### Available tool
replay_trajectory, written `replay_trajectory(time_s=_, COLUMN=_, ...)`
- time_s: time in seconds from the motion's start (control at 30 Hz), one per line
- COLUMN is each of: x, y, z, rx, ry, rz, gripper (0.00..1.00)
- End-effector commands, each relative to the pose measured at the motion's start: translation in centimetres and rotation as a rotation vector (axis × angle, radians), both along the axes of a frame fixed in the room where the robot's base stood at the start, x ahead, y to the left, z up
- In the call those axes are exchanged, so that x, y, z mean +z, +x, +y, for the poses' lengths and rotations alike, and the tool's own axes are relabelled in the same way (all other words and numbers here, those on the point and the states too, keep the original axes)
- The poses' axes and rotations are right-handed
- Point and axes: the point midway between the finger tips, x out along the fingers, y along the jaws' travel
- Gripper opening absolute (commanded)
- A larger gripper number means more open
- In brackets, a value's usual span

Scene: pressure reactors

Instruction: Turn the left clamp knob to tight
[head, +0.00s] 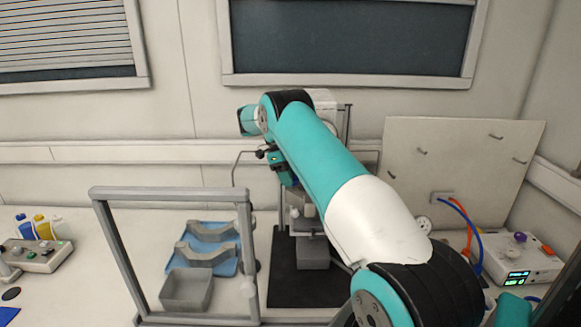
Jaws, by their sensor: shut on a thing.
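The pressure reactor (312,252) stands on a black mat at the middle of the bench, largely hidden behind my arm. A small dark knob (260,154), which looks like the left clamp knob, shows at the reactor's upper left. My gripper (273,157) is at this knob and is shut on it. The fingertips are small and partly hidden, so the exact grip and the knob's turn angle cannot be told. The right side of the reactor head is hidden by my arm.
A grey frame (172,193) stands front left of the reactor. Behind it are a blue tray (174,262) with grey cradles and a grey bin (187,290). A pegboard (455,165) and a white device (520,262) with hoses are at right. Bottles (42,226) stand far left.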

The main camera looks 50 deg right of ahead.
Motion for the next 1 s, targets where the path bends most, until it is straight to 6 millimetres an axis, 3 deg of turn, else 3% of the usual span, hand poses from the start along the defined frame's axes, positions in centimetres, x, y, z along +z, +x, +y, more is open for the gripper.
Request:
replay_trajectory(time_s=0.33, x=0.32, y=0.01, z=-0.17, rx=-0.153, ry=-0.002, rz=-0.002, gripper=0.23)
replay_trajectory(time_s=0.9, x=0.15, y=0.03, z=-0.23, rx=-0.182, ry=-0.003, rz=-0.004, gripper=0.22)
replay_trajectory(time_s=0.93, x=0.15, y=0.03, z=-0.23, rx=-0.182, ry=-0.003, rz=-0.004, gripper=0.51)
replay_trajectory(time_s=1.0, x=0.14, y=0.02, z=-0.21, rx=-0.182, ry=-0.003, rz=-0.004, gripper=0.67)
